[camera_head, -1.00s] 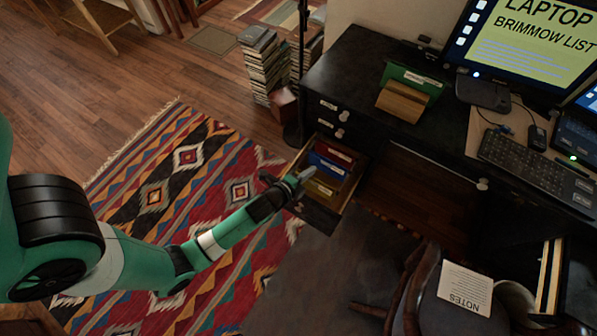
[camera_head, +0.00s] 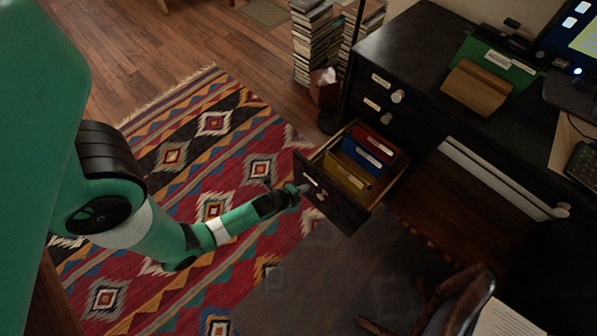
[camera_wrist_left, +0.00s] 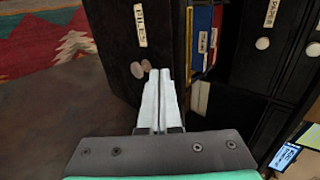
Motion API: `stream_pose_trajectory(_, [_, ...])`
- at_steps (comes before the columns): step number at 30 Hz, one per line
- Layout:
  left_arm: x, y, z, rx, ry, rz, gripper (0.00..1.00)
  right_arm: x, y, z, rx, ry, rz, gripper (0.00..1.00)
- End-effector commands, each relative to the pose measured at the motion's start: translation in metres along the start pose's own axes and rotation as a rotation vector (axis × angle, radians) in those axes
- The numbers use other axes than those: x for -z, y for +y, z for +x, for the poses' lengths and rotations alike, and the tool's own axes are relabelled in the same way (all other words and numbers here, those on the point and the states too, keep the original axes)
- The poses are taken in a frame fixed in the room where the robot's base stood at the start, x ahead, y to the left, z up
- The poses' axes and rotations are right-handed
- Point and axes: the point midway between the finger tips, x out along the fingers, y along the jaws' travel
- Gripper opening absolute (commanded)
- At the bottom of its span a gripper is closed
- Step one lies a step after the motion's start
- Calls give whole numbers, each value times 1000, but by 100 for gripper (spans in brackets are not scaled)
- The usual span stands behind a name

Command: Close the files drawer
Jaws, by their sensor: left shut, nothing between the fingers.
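The files drawer (camera_head: 330,195) is pulled out at the lower part of the dark desk (camera_head: 415,40). Red, blue and yellow folders (camera_head: 362,157) stand in it. In the left wrist view, the drawer's black front (camera_wrist_left: 112,45) has a "FILES" label and a round knob (camera_wrist_left: 138,70). My left gripper (camera_head: 303,189) is shut and empty, just outside the drawer front. In the left wrist view its fingertips (camera_wrist_left: 159,75) are close beside the knob; I cannot tell whether they touch the front. My right gripper is not in view.
A patterned rug (camera_head: 190,180) lies before the drawer. A chair (camera_head: 450,305) stands at the lower right. The desk holds a green file holder (camera_head: 500,62).

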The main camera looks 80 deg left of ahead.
Motion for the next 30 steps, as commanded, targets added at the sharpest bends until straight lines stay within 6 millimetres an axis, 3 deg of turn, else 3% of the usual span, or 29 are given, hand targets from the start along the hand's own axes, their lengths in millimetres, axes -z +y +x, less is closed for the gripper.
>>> stream_pose_trajectory(1, [0,5,18,1,0,-1,0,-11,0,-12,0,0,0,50])
stream_pose_trajectory(4, [0,5,39,2,0,0,0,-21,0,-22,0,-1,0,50])
stream_pose_trajectory(10, [0,-18,60,3,0,0,0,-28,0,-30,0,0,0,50])
stream_pose_trajectory(16, [0,-27,66,0,1,0,0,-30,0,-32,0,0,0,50])
stream_pose_trajectory(30, [0,-26,64,0,1,1,0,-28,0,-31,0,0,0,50])
